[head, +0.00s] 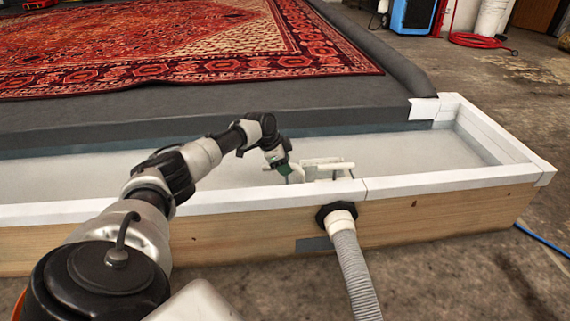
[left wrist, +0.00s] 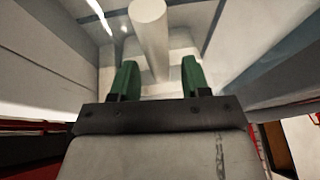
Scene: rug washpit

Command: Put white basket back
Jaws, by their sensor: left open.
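The white basket (head: 325,163) sits in the white trough, by its near wall and just behind the hose fitting. It has a pale block-like body with a round bar along its near side; its lower part is hidden by the trough's rim. My left gripper (head: 290,176) is at the basket's left end, pointing down. In the left wrist view its two green fingers (left wrist: 160,76) are apart. A thick white bar (left wrist: 150,35), apparently part of the basket, runs between and beyond them. I cannot tell whether the fingers touch it. My right gripper is not in view.
The trough (head: 450,181) has a white rim and a wooden front. A grey hose (head: 355,275) leaves its front wall. A red patterned rug (head: 150,45) lies on the dark platform behind. The trough floor to the right of the basket is clear.

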